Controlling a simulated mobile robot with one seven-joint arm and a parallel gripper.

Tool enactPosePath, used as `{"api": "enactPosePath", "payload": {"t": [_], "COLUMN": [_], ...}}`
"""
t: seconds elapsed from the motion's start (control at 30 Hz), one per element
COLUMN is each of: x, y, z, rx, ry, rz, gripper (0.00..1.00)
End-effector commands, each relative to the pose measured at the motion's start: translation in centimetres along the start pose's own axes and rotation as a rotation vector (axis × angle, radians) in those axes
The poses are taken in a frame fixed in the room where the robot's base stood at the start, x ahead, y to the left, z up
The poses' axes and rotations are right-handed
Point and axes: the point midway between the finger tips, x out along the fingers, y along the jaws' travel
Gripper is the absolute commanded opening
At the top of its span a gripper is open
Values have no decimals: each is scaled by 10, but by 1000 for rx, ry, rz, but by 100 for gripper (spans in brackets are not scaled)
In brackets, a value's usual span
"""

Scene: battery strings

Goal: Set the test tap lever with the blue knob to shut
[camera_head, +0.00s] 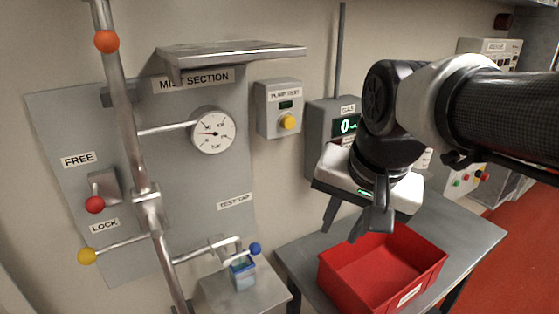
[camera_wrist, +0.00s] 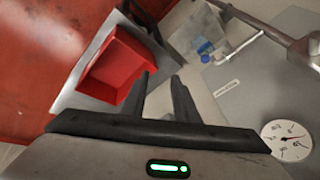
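The test tap (camera_head: 222,246) is a horizontal metal pipe low on the grey panel, below the TEST TAP label (camera_head: 235,201). Its short lever ends in a blue knob (camera_head: 255,249), at the pipe's right end. A small blue-tinted container (camera_head: 243,274) stands beneath it. In the wrist view the blue knob (camera_wrist: 206,58) is small, at upper right. The lever's exact angle is hard to tell. My gripper (camera_head: 342,225) is right of the knob and apart from it, above the red bin's left side. Its two fingers (camera_wrist: 161,80) are apart, with nothing between them.
A red bin (camera_head: 333,272) sits on the grey table (camera_head: 465,238). A vertical pipe (camera_head: 125,110) with an orange knob (camera_head: 106,41) stands left. Red (camera_head: 95,205) and yellow (camera_head: 87,256) knobs, a gauge (camera_head: 213,131) and a shelf (camera_head: 235,52) are nearby.

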Motion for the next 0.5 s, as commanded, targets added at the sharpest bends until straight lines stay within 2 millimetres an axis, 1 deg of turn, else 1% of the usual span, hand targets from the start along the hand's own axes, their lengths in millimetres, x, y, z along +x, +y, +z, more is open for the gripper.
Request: {"api": "enactPosePath", "payload": {"t": [0.03,0.07,0.1,0.17,0.2,0.3,0.4,0.5], "x": [19,26,36,52,62,84,98,106], "y": [-28,-44,-64,-93,-111,-149,-172,-183], "z": [-6,-9,-12,-14,-13,-9,-3,0], "rx": [77,134,208,312,375,505,590,633], "ry": [-45,-66,-90,-122,-138,-165,-177,-181], "rz": [1,5,13,31,46,81,106,119], "gripper": [27,27,27,27,27,27,27,27]}}
